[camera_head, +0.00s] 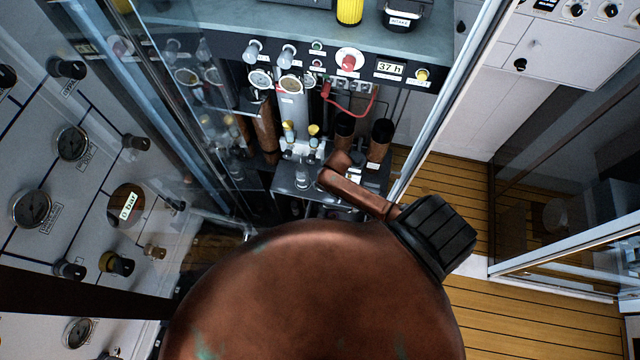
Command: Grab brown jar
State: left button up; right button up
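A large rounded brown, copper-like body (310,290) with greenish patches fills the bottom middle, very close to the camera. A black ribbed cap or knob (435,238) and a bent brown bar (360,193) show at its upper right. I cannot tell whether this is the jar or part of me. Farther back, two dark-topped brown cylinders stand in the panel bay, one at the right (381,140) and one beside it (344,130). Another brown cylinder (265,125) stands farther left. Neither gripper can be made out.
A glass door or pane (185,110) and a white panel with gauges and knobs (72,142) stand at the left. A red hose (350,108) hangs in the bay under a shelf (290,22). Wooden floor (540,325) is clear at the lower right, beside glass-fronted cabinets.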

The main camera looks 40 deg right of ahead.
jog(key=x, duration=0.3)
jog(key=b+x, duration=0.1)
jog(key=x, duration=0.2)
jog(key=shift+w+a+f, duration=0.15)
jog(key=shift+w+f, duration=0.1)
jog(key=shift+w, duration=0.05)
jog(key=shift+c, duration=0.3)
jog(key=c, duration=1.3)
jog(key=shift+r, duration=0.1)
jog(key=shift+c, duration=0.2)
